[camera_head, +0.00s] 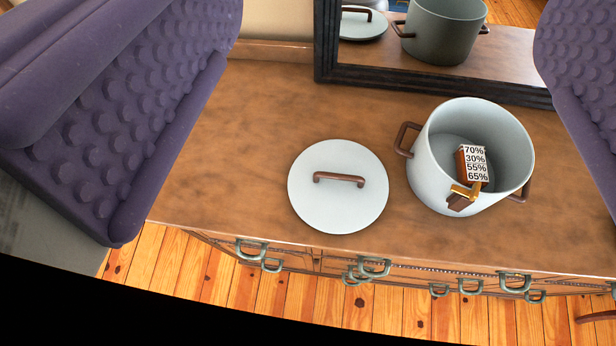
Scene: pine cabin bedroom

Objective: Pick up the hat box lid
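The hat box lid (338,208) is a pale grey round disc with a brown bar handle (339,179) across its top. It lies flat on the wooden dresser top (260,120), left of the pot-like box. The open round box (432,178) is pale grey with brown side handles and stands upright. My gripper (395,150) shows as two large purple studded fingers, one at the left edge and one at the right edge, spread wide apart. Nothing is between them in their grasp; the lid and box show in the gap, beyond them. The fingers' distance above the dresser is hard to tell.
Inside the box lie a brown block with a white percentage label (474,163) and a small gold-and-brown item (462,196). A dark-framed mirror (440,82) stands behind, reflecting lid and box. Drawers with green handles (374,267) face the plank floor (200,285). The dresser top left of the lid is clear.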

